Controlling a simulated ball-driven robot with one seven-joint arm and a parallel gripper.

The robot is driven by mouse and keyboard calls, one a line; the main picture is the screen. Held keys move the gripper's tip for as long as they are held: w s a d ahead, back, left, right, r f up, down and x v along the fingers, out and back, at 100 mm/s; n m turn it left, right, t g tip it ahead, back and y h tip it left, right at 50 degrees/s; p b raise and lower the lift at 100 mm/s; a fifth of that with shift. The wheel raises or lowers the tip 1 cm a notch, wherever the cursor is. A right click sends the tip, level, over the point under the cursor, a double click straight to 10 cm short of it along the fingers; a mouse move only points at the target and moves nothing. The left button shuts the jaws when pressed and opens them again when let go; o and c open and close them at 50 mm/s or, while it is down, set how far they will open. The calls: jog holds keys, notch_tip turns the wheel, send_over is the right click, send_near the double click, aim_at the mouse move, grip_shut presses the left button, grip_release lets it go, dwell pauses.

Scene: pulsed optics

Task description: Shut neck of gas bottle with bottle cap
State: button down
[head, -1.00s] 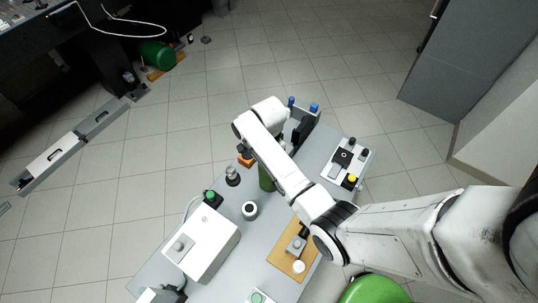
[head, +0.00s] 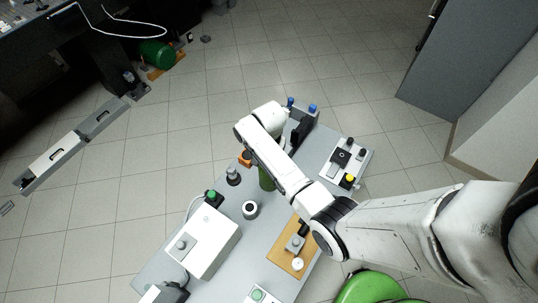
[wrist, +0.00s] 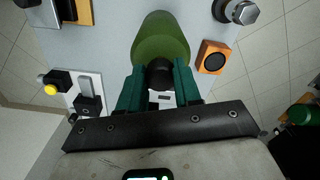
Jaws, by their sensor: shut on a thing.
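In the wrist view my gripper (wrist: 160,88) has its two teal fingers shut on a dark, rounded bottle cap (wrist: 160,74). The green gas bottle (wrist: 160,38) is directly beyond the cap, in line with the fingers. The cap covers the neck end of the bottle, so I cannot tell whether it is seated on the neck or just above it. In the head view the green bottle (head: 266,180) shows partly beside my arm on the grey table. My gripper and the cap are hidden by the arm there.
An orange block with a dark round top (wrist: 213,57) stands close right of the bottle. A metal knobbed part (wrist: 240,12) is farther right. A panel with a yellow button (head: 349,178), a white box (head: 205,240) and a white-rimmed cylinder (head: 250,209) share the table (head: 225,270).

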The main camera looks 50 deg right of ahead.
jog(key=shift+s+a+f+n, duration=0.1)
jog(key=shift+n, duration=0.5)
jog(key=shift+s+f+n, duration=0.1)
jog(key=shift+n, duration=0.5)
jog(key=shift+r+n+p, duration=0.1)
jog(key=shift+n+p, duration=0.6)
jog(key=shift+n, duration=1.6)
jog(key=c, duration=1.4)
grip_release()
grip_shut()
jog(key=shift+w+r, duration=0.1)
